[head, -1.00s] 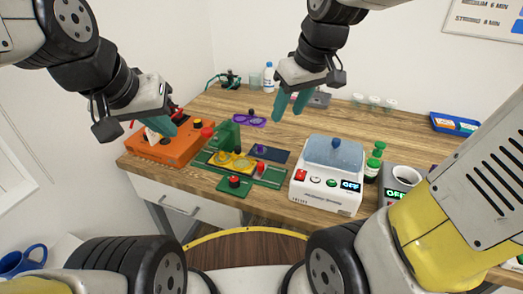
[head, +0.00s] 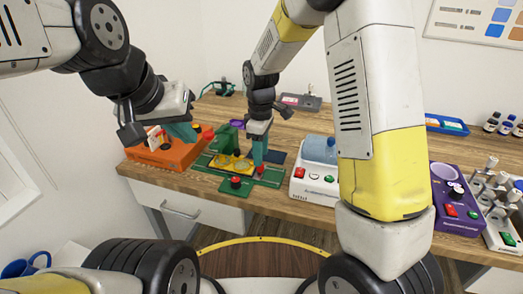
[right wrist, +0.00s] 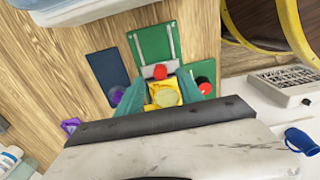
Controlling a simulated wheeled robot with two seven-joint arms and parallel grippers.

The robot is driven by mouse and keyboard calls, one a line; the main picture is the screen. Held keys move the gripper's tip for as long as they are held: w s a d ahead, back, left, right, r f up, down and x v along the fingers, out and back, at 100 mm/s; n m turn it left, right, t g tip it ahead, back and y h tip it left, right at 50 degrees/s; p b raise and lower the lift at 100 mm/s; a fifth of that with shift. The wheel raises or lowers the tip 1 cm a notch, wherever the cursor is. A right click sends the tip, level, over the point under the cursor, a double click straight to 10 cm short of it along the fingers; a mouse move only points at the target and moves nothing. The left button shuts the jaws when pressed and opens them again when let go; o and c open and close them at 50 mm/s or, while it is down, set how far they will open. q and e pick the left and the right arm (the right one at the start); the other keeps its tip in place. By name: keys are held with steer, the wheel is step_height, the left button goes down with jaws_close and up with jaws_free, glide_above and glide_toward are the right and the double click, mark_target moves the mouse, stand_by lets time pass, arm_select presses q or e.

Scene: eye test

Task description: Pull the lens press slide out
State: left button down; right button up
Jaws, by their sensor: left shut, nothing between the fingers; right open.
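The lens press is green; its upright (head: 225,136) stands over a green base with two pale rails (right wrist: 150,42). The yellow slide (head: 222,161) sits at the upright's end of the base, and its pale lens shows in the right wrist view (right wrist: 166,97). A red knob (right wrist: 160,72) stands at the slide's rail-side end. My right gripper (head: 258,161) is open and points down there, its teal fingers either side of the knob; contact cannot be told. My left gripper (head: 184,131) is shut and empty above the orange machine (head: 165,153).
A red button (head: 236,182) sits on a green box at the press's front. A white machine (head: 312,183) stands to the right. The base beyond the knob is bare.

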steer(key=shift+f, duration=1.95)
jaws_close()
